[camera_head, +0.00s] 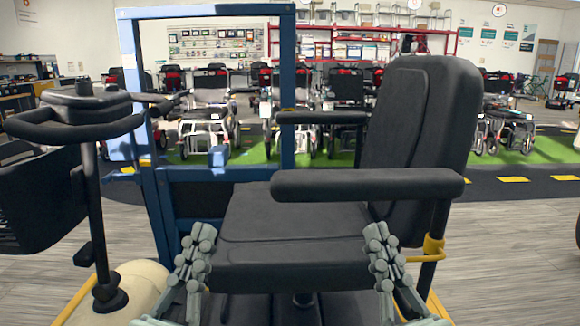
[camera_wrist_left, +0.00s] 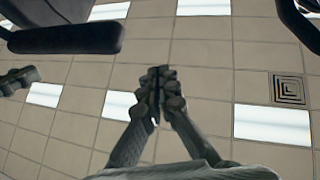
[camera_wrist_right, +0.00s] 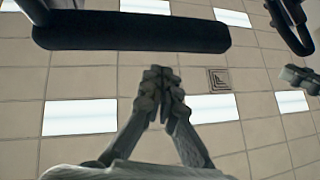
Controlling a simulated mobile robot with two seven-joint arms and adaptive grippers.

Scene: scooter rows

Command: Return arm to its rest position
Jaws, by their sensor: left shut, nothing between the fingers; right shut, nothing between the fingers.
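My left gripper (camera_head: 203,237) points up in front of the left front corner of the scooter's black seat (camera_head: 290,225). Its fingers are together and empty, as the left wrist view (camera_wrist_left: 158,80) also shows. My right gripper (camera_head: 377,237) points up in front of the seat's right side, below the near armrest (camera_head: 368,184). Its fingers are together and empty in the right wrist view (camera_wrist_right: 160,76). Both wrist views look up at the tiled ceiling, with a dark armrest (camera_wrist_right: 130,32) at the top of the right one. Neither gripper visibly holds anything.
The scooter's handlebar (camera_head: 85,115) and black basket (camera_head: 38,200) stand at the left. A blue metal frame (camera_head: 285,90) rises behind the seat. Rows of scooters and wheelchairs (camera_head: 208,110) stand farther back on green flooring. Open wooden floor (camera_head: 520,250) lies at the right.

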